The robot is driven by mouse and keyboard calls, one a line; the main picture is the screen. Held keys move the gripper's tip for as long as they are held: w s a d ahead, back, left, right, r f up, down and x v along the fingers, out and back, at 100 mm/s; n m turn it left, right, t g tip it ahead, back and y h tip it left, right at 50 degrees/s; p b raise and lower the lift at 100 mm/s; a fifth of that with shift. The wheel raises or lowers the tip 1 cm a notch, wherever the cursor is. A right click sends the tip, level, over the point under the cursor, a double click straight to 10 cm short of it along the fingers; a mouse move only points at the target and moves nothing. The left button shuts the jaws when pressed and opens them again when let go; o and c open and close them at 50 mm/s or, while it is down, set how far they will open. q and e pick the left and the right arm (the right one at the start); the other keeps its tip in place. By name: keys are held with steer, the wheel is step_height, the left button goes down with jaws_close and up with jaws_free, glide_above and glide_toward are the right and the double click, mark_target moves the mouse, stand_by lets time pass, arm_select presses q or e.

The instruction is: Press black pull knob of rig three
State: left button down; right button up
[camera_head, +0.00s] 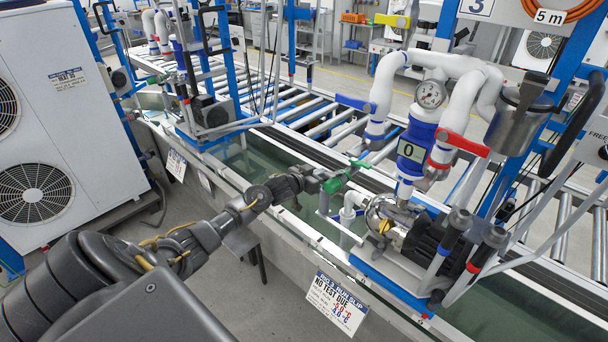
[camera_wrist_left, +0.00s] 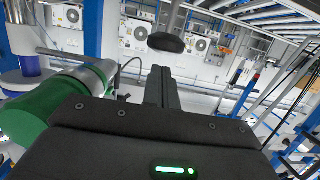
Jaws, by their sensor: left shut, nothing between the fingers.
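My left gripper (camera_head: 318,182) is by the rig's green fitting (camera_head: 336,184). In the left wrist view its fingers (camera_wrist_left: 160,75) are together and empty, with a gap in the picture below the knob. Whether they touch it is unclear. My right gripper is out of view.
A green part (camera_wrist_left: 50,108) lies close at the left of the left wrist view. The pump (camera_head: 400,222), a red-handled valve (camera_head: 462,143) and a gauge (camera_head: 431,94) crowd the rig. A roller conveyor (camera_head: 305,112) runs behind.

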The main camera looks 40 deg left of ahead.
arm_select(q)
steer(key=b+v, duration=0.1)
steer(key=v, duration=0.7)
steer(key=shift+s+b, duration=0.2)
steer(key=shift+b, duration=0.2)
steer(key=shift+f, duration=0.1)
stand_by(0.5)
step_height(320, 180, up, 4)
steer(key=shift+a+f+b, duration=0.1)
steer(key=shift+a+b, duration=0.05)
steer(key=shift+b, duration=0.3)
steer(key=shift+w, duration=0.1)
